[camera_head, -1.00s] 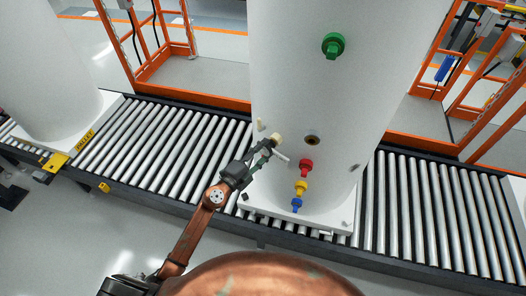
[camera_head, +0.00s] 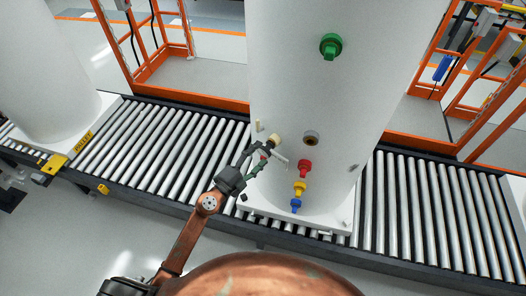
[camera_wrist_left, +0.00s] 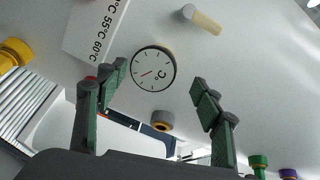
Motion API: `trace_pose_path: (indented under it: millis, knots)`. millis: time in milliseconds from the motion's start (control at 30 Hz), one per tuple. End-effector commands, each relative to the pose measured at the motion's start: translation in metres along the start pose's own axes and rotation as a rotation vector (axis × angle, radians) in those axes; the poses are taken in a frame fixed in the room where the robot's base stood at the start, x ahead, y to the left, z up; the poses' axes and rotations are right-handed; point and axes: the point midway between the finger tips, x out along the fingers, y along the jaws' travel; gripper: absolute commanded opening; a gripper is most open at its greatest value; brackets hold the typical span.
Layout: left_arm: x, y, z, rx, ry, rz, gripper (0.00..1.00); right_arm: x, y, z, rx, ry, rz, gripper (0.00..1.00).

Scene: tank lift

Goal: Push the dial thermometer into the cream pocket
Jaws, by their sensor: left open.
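The dial thermometer (camera_wrist_left: 153,68) shows its round white face with °C and a red needle in the left wrist view. A cream rim, which I take to be the cream pocket (camera_wrist_left: 174,58), shows behind its edge. How deep the dial sits in it cannot be told. In the head view the cream pocket (camera_head: 275,139) shows on the white tank, beyond my fingertips. My left gripper (camera_head: 267,152) is open in front of the dial. In the left wrist view its fingers (camera_wrist_left: 158,82) stand apart on either side, with nothing clearly gripped. My right gripper is not in view.
The tank (camera_head: 335,95) stands on a roller conveyor (camera_head: 400,205). A white °C scale (camera_wrist_left: 95,30) lies beside the dial.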

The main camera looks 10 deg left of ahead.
Motion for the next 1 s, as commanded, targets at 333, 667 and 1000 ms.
trace_pose_path:
  millis: [333, 667, 1000]
  knots:
    - [-0.07, 0.001, 0.001, -0.001, -0.002, 0.003, 0.61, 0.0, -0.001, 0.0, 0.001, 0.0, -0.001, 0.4]
    - [-0.09, 0.0, 0.0, 0.001, 0.0, 0.0, 0.61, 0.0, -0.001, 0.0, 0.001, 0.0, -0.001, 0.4]
    - [-0.089, 0.009, 0.008, -0.021, -0.013, 0.005, 0.51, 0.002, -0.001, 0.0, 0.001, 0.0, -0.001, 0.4]
